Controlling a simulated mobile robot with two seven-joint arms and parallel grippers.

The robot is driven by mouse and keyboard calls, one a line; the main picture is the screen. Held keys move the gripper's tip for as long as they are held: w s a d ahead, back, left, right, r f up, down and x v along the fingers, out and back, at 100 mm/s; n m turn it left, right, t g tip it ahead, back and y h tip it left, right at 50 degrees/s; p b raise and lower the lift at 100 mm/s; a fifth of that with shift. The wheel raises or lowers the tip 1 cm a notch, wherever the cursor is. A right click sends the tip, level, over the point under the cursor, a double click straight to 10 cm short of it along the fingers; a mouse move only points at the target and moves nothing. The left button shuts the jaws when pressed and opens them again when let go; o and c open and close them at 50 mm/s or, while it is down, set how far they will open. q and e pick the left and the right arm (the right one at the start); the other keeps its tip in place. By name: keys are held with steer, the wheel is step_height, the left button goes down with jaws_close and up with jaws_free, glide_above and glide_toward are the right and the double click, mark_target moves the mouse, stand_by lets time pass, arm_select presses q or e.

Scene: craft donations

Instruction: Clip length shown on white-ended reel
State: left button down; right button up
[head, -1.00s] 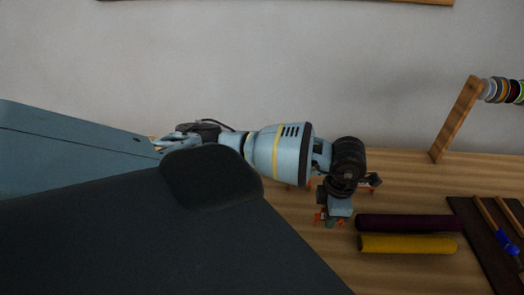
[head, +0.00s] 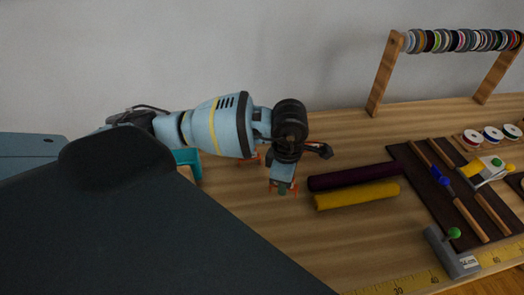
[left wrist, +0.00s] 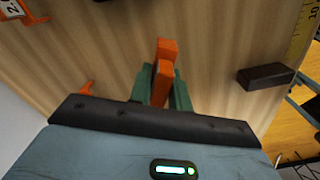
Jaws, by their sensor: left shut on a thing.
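My left gripper (head: 282,188) is low over the wooden table, left of two cloth rolls. In the left wrist view its green fingers (left wrist: 162,92) are shut on an orange clip (left wrist: 165,60). Other orange clips show in the left wrist view, one at the upper left (left wrist: 12,8) with a number label that is partly cut off. Three reels with white ends stand on a small wooden holder at the right: red (head: 472,137), blue (head: 492,133) and green (head: 510,131). Any length marks on them are too small to read. My right gripper is out of view.
A purple roll (head: 355,176) and a yellow roll (head: 357,196) lie right of the gripper. A dark board (head: 412,165) carries wooden bars. A grey block (head: 452,252) stands by the yellow ruler (head: 415,284) at the front edge. A ribbon rack (head: 385,75) stands behind.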

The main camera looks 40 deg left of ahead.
arm_select(q)
steer(key=s+d+r+m, duration=0.1)
steer(key=s+r+m, duration=0.1)
steer(key=m, duration=0.9)
steer(key=s+d+r+m, duration=0.1)
steer(key=s+r+m, duration=0.2)
steer(key=m, duration=0.8)
steer(key=shift+s+d+r, duration=0.2)
steer(key=shift+d+r, duration=0.1)
steer(key=shift+r, duration=0.6)
